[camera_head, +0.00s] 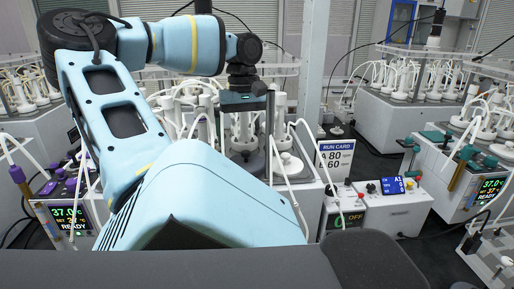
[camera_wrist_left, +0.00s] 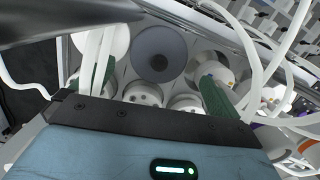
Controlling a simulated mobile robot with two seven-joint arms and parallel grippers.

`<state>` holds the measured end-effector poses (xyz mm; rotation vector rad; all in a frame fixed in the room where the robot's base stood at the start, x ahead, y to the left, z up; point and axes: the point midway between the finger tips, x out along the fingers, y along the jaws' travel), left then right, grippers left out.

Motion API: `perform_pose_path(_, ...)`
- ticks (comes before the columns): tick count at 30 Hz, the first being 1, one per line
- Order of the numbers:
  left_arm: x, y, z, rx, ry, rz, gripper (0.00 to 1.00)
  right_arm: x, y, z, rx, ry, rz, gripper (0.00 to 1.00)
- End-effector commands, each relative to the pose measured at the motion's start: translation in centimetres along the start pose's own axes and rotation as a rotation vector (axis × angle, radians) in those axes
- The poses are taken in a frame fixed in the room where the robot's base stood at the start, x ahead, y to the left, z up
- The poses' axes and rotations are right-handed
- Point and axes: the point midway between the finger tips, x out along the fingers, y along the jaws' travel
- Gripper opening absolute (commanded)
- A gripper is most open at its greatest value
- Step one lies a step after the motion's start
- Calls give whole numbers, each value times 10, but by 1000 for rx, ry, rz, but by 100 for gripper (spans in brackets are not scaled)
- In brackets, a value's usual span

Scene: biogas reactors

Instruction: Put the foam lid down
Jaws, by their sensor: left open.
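A dark grey round disc, which looks like the foam lid (camera_wrist_left: 160,54), lies flat on the light rack top in the left wrist view. In the head view a dark grey patch of it (camera_head: 256,163) shows low behind my left arm. My left gripper (camera_wrist_left: 158,88) is open, its two green-tipped fingers wide apart with nothing between them. The disc lies beyond the fingertips, apart from them as far as I can tell. In the head view the gripper (camera_head: 243,104) hangs over the bottle rack, its fingers partly hidden among bottles and tubes. My right gripper is not in view.
White bottle caps (camera_wrist_left: 143,93) stand close to the fingers, with white tubes looping around. A white disc (camera_head: 287,165) lies right of the dark patch. A run card (camera_head: 335,160) and control boxes (camera_head: 393,205) stand further right. Other reactor benches fill both sides.

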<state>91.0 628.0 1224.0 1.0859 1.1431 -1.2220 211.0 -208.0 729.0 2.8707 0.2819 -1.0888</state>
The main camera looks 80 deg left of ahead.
Motion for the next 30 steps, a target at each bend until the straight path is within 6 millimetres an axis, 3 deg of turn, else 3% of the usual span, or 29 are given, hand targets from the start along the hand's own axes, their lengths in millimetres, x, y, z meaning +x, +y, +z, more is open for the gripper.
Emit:
perform_pose_path(8, -24, 0, 0, -1, 0, 0, 100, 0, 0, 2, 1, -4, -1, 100)
perform_pose_path(26, -25, 0, 0, 0, 0, 1, 100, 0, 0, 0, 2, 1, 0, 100)
perform_pose_path(30, -25, 15, -1, 40, 17, 34, 100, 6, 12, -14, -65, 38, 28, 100)
